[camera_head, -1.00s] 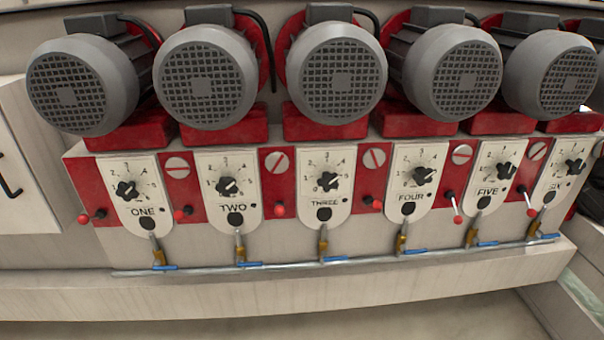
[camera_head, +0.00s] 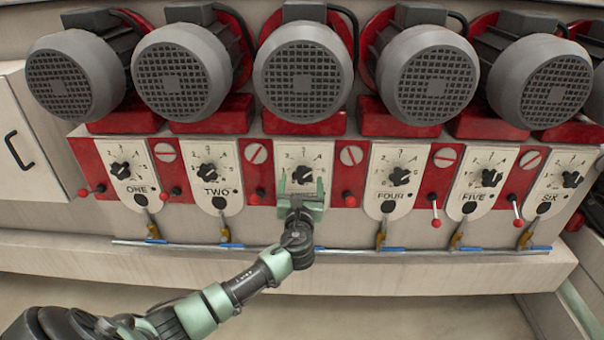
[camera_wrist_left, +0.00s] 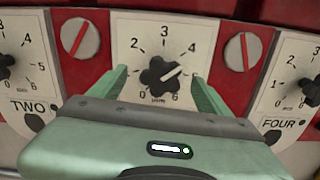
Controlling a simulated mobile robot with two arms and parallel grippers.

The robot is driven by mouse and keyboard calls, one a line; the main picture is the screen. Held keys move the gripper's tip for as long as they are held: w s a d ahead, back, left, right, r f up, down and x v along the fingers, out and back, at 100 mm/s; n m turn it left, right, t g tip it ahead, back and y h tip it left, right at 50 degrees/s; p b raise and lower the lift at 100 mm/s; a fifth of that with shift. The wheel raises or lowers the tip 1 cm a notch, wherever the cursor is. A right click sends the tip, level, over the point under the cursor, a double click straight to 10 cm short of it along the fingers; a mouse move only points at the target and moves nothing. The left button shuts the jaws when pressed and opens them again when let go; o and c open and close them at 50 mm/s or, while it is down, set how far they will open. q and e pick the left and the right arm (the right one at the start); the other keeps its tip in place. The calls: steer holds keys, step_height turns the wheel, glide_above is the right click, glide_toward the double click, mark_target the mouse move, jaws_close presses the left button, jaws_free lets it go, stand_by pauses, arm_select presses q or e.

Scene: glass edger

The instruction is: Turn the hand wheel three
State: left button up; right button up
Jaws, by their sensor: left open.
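Hand wheel three is a black lobed knob (camera_wrist_left: 160,75) on a white dial plate (camera_wrist_left: 160,28) marked 0 to 6. Its white pointer line slants to the upper right, below the 4. In the head view the knob (camera_head: 302,174) shows just above my left gripper (camera_head: 301,187), which covers the label THREE. My left gripper is open. In the left wrist view its green fingers stand on either side of the knob, and I cannot tell whether they touch it. The right finger hides the 5. My right gripper is not in view.
Neighbouring knobs two (camera_head: 207,171) and four (camera_head: 399,176) sit on similar plates. Slotted screws and a red-tipped lever (camera_head: 349,199) are close by. Large grey motors (camera_head: 303,80) overhang above. A pipe with blue-handled valves (camera_head: 395,249) runs below.

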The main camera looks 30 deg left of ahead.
mark_target(303, 176)
arm_select(q)
steer(key=x, duration=0.2)
steer(key=shift+w, duration=0.4)
steer(key=shift+w+a, duration=0.1)
steer(key=shift+w, duration=0.2)
steer(key=shift+w+a, duration=0.1)
steer(key=shift+a, duration=0.1)
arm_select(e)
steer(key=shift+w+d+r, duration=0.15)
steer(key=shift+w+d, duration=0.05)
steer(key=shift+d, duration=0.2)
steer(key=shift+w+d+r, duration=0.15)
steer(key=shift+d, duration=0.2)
arm_select(q)
steer(key=shift+f, duration=0.1)
steer(key=c, duration=1.4)
steer(key=shift+o, duration=0.2)
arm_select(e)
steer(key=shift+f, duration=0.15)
